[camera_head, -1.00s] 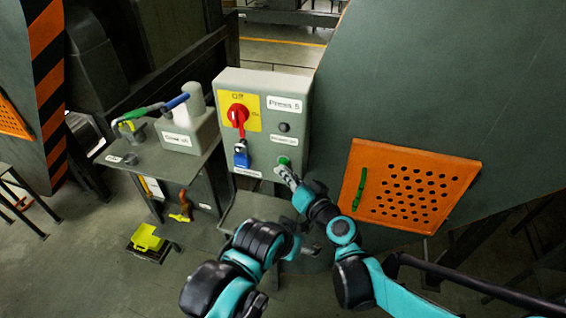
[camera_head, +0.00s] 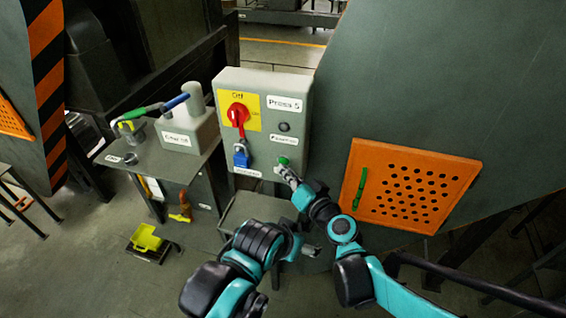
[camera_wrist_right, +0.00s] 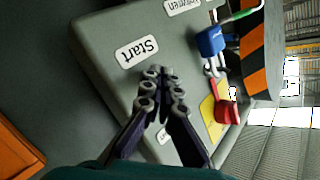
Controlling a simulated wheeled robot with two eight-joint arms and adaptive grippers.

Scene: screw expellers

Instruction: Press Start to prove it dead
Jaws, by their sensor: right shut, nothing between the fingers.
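The grey control box labelled Press 5 (camera_head: 265,92) stands in the middle of the head view. Its green button (camera_head: 284,161) is low on the right of its face, and the Start label (camera_wrist_right: 137,52) shows in the right wrist view. My right gripper (camera_head: 281,171) is shut and empty, its fingertips at or just below the green button; contact cannot be judged. In the right wrist view the fingertips (camera_wrist_right: 158,74) are beside the Start label and the button is hidden. My left gripper (camera_head: 308,250) is low and dark beside the right arm; its jaws are unclear.
A red switch (camera_head: 238,115) on a yellow plate has a blue padlock (camera_head: 241,158) hanging below it. A small table (camera_head: 150,172) stands left of the box. An orange perforated panel (camera_head: 408,187) with a green handle is close on the right.

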